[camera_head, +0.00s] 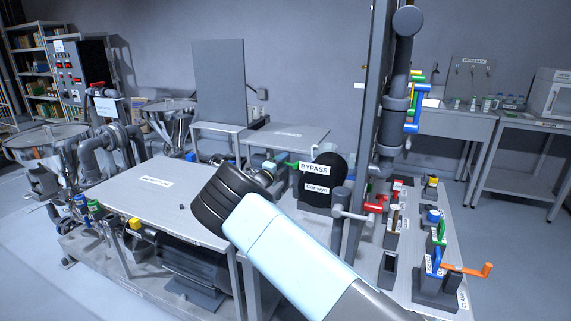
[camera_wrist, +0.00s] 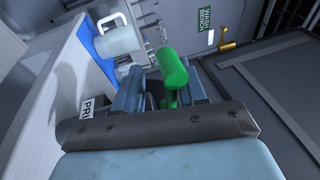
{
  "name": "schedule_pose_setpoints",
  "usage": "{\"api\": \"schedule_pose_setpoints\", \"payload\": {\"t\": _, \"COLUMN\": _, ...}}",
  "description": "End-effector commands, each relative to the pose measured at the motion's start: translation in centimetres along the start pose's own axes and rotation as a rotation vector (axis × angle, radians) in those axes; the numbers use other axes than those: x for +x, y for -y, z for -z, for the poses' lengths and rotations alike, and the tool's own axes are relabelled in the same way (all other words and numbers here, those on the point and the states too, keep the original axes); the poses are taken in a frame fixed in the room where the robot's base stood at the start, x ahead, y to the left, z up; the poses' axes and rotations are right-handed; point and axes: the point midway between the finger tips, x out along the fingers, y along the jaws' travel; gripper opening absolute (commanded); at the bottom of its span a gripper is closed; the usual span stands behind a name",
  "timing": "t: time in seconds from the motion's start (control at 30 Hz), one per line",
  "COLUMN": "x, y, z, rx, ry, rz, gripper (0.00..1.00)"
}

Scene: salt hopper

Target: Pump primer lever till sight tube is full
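A green lever handle with a thick round grip (camera_wrist: 173,68) shows in the wrist view, with its thin green stem between my gripper's fingers (camera_wrist: 168,92). The fingers stand apart, with a gap visible on the stem's left side. In the head view my gripper (camera_head: 264,177) reaches over the far edge of the metal table, beside a green handle (camera_head: 284,166). My dark wrist hides much of that spot. A white label reading "PRI" (camera_wrist: 91,106) shows partly at the left of the wrist view. I cannot make out the sight tube or its level.
A black round part labelled "BYPASS" (camera_head: 315,168) stands just right of my gripper. A tall pipe (camera_head: 393,100) rises beyond it. Several coloured handles, including an orange crank (camera_head: 470,269), sit on the right bench. The metal table top (camera_head: 150,188) is mostly clear.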

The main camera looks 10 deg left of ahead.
Motion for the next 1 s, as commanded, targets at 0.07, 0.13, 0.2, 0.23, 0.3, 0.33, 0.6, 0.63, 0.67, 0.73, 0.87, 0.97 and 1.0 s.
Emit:
{"api": "schedule_pose_setpoints", "payload": {"t": 0.07, "x": -0.1, "y": -0.1, "z": -0.1, "rx": 0.0, "ry": 0.002, "rz": -0.001, "gripper": 0.38}}
{"api": "schedule_pose_setpoints", "payload": {"t": 0.13, "x": -0.1, "y": 0.0, "z": -0.1, "rx": 0.0, "ry": 0.002, "rz": -0.001, "gripper": 0.38}}
{"api": "schedule_pose_setpoints", "payload": {"t": 0.2, "x": -0.2, "y": 0.0, "z": -0.1, "rx": 0.0, "ry": 0.002, "rz": -0.001, "gripper": 0.38}}
{"api": "schedule_pose_setpoints", "payload": {"t": 0.23, "x": -0.4, "y": 0.0, "z": -0.1, "rx": 0.0, "ry": 0.003, "rz": -0.001, "gripper": 0.38}}
{"api": "schedule_pose_setpoints", "payload": {"t": 0.3, "x": -0.9, "y": 0.0, "z": -0.2, "rx": 0.0, "ry": 0.003, "rz": -0.001, "gripper": 0.38}}
{"api": "schedule_pose_setpoints", "payload": {"t": 0.33, "x": -1.3, "y": 0.0, "z": -0.2, "rx": 0.0, "ry": 0.003, "rz": -0.001, "gripper": 0.38}}
{"api": "schedule_pose_setpoints", "payload": {"t": 0.6, "x": -6.2, "y": 0.0, "z": -0.1, "rx": 0.0, "ry": 0.004, "rz": -0.001, "gripper": 0.38}}
{"api": "schedule_pose_setpoints", "payload": {"t": 0.63, "x": -6.8, "y": 0.0, "z": -0.1, "rx": 0.0, "ry": 0.004, "rz": -0.002, "gripper": 0.38}}
{"api": "schedule_pose_setpoints", "payload": {"t": 0.67, "x": -7.4, "y": 0.0, "z": -0.1, "rx": 0.0, "ry": 0.004, "rz": -0.002, "gripper": 0.38}}
{"api": "schedule_pose_setpoints", "payload": {"t": 0.73, "x": -8.8, "y": -0.1, "z": -0.1, "rx": -0.001, "ry": 0.003, "rz": -0.001, "gripper": 0.38}}
{"api": "schedule_pose_setpoints", "payload": {"t": 0.87, "x": -10.9, "y": 0.0, "z": 0.0, "rx": 0.0, "ry": 0.002, "rz": 0.0, "gripper": 0.38}}
{"api": "schedule_pose_setpoints", "payload": {"t": 0.97, "x": -12.2, "y": -0.1, "z": 0.1, "rx": 0.0, "ry": 0.001, "rz": -0.001, "gripper": 0.38}}
{"api": "schedule_pose_setpoints", "payload": {"t": 1.0, "x": -12.7, "y": -0.1, "z": 0.1, "rx": 0.0, "ry": 0.001, "rz": -0.001, "gripper": 0.38}}
